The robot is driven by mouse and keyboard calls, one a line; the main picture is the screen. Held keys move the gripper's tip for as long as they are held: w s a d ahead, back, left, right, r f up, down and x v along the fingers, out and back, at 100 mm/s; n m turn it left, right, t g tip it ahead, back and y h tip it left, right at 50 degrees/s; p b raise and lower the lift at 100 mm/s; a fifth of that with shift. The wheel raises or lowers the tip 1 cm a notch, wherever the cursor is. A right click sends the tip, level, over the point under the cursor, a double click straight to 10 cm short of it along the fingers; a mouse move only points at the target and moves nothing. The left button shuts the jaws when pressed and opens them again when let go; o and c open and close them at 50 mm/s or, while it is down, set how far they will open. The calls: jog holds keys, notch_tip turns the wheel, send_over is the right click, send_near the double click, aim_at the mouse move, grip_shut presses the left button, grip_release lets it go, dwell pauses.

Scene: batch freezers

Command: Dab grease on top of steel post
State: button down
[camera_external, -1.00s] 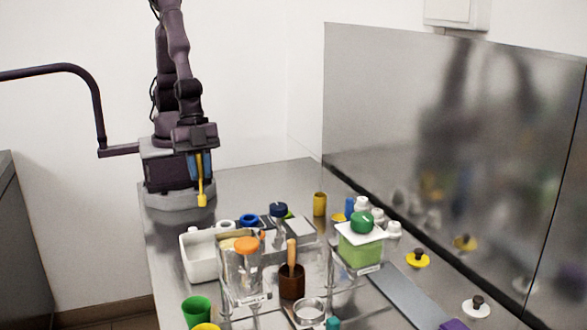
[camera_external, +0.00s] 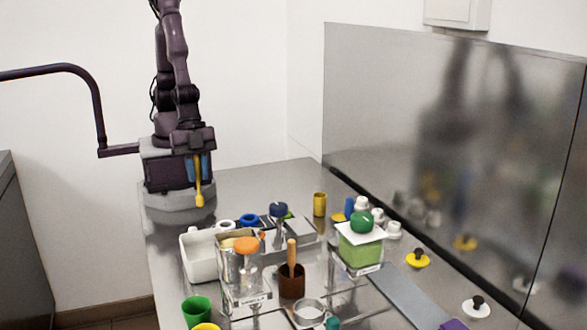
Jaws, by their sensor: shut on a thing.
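My gripper (camera_external: 198,168) is at the upper left, high in front of my base, and is shut on a yellow stick-like tool (camera_external: 199,190). The tool hangs down with a thicker yellow tip. It is apart from everything on the table. Blue shows beside the tool at the fingers. Whether there is grease on its tip is too small to tell. I cannot single out the steel post with certainty. A short post with a dark blue cap (camera_external: 278,210) stands mid-table, to the right of and below my gripper.
The steel table (camera_external: 240,182) is bare at the back. A white tub (camera_external: 200,262), clear container with orange top (camera_external: 246,246), brown pot with wooden handle (camera_external: 292,282) and green-filled container (camera_external: 360,250) crowd the middle. A steel wall panel (camera_external: 400,130) bounds the right.

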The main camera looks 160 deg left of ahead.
jog(key=shift+w+a, duration=2.25)
jog(key=shift+a, duration=3.6)
jog(key=shift+f, duration=2.75)
jog(key=shift+f, duration=0.55)
notch_tip(320, 180, up, 7)
jog(key=shift+d, duration=0.1)
